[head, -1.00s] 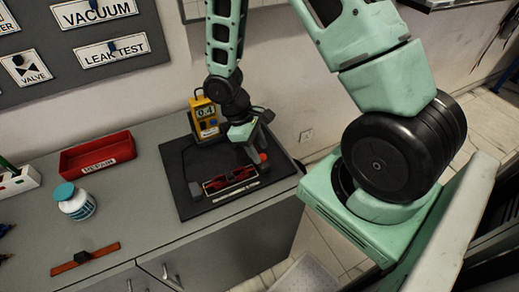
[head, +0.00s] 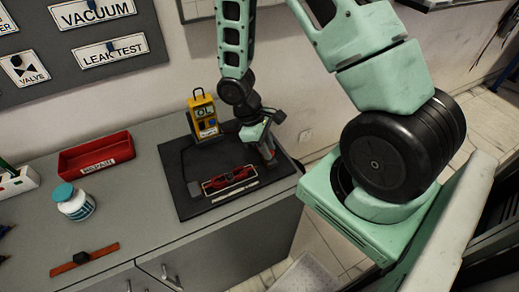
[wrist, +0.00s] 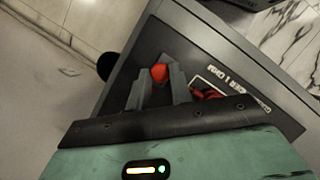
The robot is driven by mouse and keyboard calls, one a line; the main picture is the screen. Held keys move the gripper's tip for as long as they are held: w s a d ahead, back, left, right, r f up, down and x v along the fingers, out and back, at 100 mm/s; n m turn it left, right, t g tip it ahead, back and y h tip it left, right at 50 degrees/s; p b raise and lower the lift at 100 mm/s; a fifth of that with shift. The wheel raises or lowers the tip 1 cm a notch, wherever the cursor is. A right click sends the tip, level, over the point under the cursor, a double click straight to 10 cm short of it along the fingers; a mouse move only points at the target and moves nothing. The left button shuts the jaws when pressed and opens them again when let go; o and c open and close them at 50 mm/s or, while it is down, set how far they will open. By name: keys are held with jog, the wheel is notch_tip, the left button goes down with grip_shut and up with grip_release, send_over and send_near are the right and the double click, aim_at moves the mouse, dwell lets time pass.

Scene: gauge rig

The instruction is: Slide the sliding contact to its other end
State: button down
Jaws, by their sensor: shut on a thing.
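My gripper (head: 269,160) is at the right edge of the black board, pointing down. In the wrist view, a red-orange knob (wrist: 159,73) shows between the two grey fingers (wrist: 160,88), which are shut on it. I take this knob for the grip of the sliding contact; its rail is hidden. A red unit (head: 229,179) with dark parts and a pale label strip lies at the board's front. Part of it shows in the wrist view (wrist: 208,93), right of the fingers.
A yellow meter (head: 203,117) stands at the back of the black board (head: 189,208). A red tray (head: 97,153), a white jar (head: 75,202) and an orange bar with a dark slider (head: 84,261) lie further left on the bench.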

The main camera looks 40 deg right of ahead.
jog(key=shift+s+d, duration=0.2)
jog(key=shift+d, duration=0.45)
jog(key=c, duration=1.3)
grip_release()
jog(key=shift+d, duration=0.25)
jog(key=shift+o, duration=0.2)
jog(key=shift+a, duration=0.1)
jog(key=shift+w+a+r, duration=0.15)
jog(key=shift+r, duration=0.15)
jog(key=v, duration=1.6)
jog(key=shift+w+r, duration=0.2)
jog(key=shift+r, duration=0.15)
